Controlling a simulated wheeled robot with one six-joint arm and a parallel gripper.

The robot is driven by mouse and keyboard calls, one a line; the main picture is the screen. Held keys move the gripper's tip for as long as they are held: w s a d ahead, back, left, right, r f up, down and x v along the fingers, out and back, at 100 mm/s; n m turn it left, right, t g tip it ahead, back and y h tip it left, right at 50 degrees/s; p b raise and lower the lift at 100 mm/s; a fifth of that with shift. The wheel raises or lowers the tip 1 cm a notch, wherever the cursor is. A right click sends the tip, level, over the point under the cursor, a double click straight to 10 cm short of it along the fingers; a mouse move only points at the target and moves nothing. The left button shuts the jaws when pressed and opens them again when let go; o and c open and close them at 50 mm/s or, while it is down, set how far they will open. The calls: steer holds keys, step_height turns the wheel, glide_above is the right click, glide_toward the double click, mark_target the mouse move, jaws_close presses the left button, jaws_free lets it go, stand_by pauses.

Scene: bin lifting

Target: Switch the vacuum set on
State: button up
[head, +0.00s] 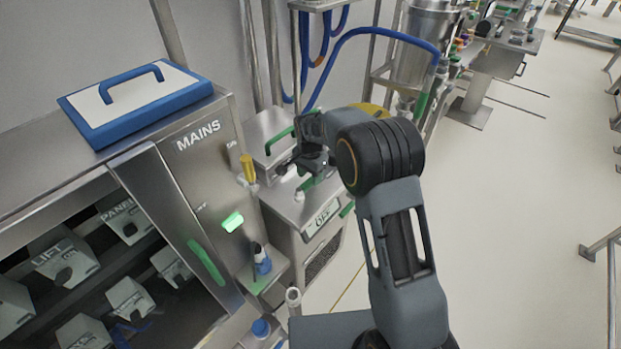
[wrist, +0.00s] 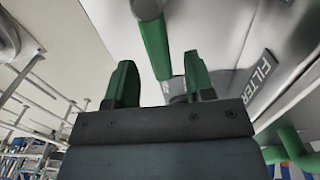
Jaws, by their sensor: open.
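The vacuum set appears to be the steel cabinet (head: 283,208) right of the MAINS cabinet, with a small display (head: 320,216) on its front that seems to read OFF. A green-sleeved lever (head: 311,183) with a grey end lies on its top. My gripper (head: 312,163) is just above this lever, pointing down. In the wrist view, my gripper (wrist: 160,78) is open, with a green-padded finger on each side of the lever (wrist: 153,45). I see no clear contact. The lever's far end is partly hidden by the gripper.
The MAINS cabinet (head: 205,150) stands at left, with a yellow handle (head: 248,168) and a lit green lamp (head: 232,222). A FILTER label (wrist: 262,80) shows at right in the wrist view. Blue hoses (head: 375,32) hang behind.

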steer(key=shift+f, duration=1.1)
jaws_close()
